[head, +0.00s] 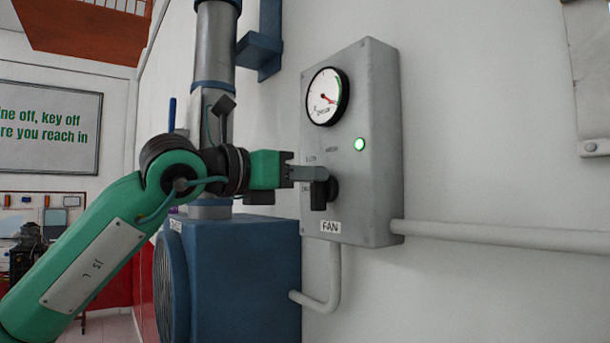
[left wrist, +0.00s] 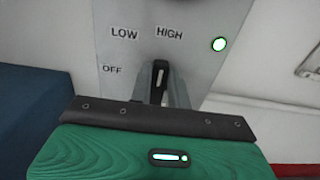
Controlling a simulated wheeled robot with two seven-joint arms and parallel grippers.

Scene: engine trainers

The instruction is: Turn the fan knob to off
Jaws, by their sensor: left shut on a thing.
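The fan knob (head: 321,194) is a dark knob low on the face of a grey control box (head: 372,95). In the left wrist view the knob (left wrist: 159,76) shows between my fingers, with its light mark at the top, pointing up roughly towards the HIGH label (left wrist: 170,31). The LOW label (left wrist: 124,33) is up and left of it, and the OFF label (left wrist: 112,69) is to its left. My left gripper (head: 318,174) is shut on the knob, one finger on each side. Its lower part is hidden by the gripper body. My right gripper is not in view.
A lit green lamp (head: 360,144) and a round gauge (head: 327,96) with a red needle are on the box, above a FAN label (head: 331,227). A blue fan housing (head: 245,275) stands below left. A conduit (head: 500,236) runs right along the wall.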

